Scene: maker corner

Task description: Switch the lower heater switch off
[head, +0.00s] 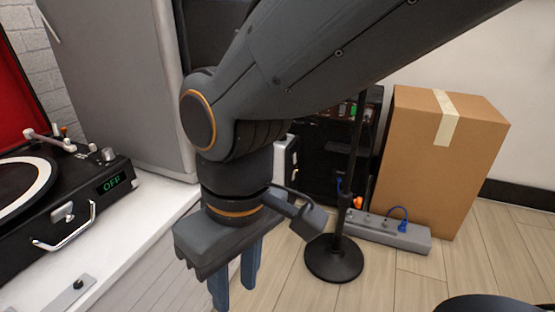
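I cannot make out a heater or its lower switch for certain. A narrow white upright piece (291,160) shows just right of my arm and may be part of the heater; most of it is hidden behind the arm. My gripper (235,284) points down in front of the white cabinet, at the lower middle of the head view. Its two blue-grey fingers stand apart with nothing visible between them. It is left of the white piece and nearer to me.
A black stand with a round base (334,259) rises right of my gripper. A record player (65,205) reading OFF sits on the white cabinet (132,225). Front right floor is mostly clear.

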